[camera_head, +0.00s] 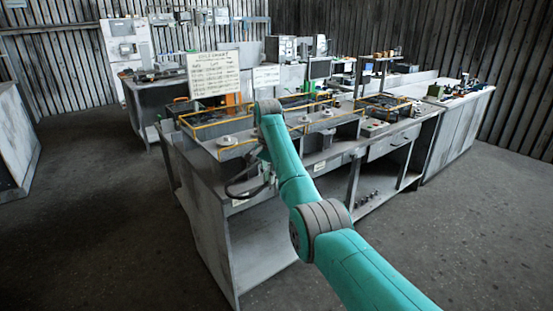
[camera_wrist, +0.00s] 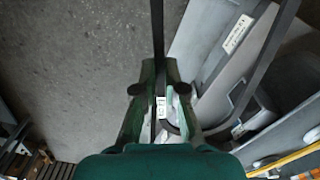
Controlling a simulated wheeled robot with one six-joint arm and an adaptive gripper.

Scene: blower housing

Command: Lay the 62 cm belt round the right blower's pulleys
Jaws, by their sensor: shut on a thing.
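My gripper (camera_wrist: 160,88) is shut on a black belt (camera_wrist: 158,32). A white tag (camera_wrist: 161,106) with print too small to read shows between the fingers. The belt's loop hangs from the gripper, and its other strand crosses the right of the wrist view. In the head view, the belt (camera_head: 238,193) hangs in front of the bench's near edge, below my wrist, apart from the pulleys. Grey round pulleys (camera_head: 226,140) and (camera_head: 327,113) sit on the yellow-edged housings on the bench. My arm hides part of the housings between them. I cannot tell which pulleys belong to the right blower.
The grey bench (camera_head: 210,185) has open shelves below and labels on its front edge. A sign board (camera_head: 214,73) with handwriting stands behind the housings. Small parts (camera_head: 372,122) lie on the bench to the right. The floor (camera_head: 95,200) left of the bench is clear.

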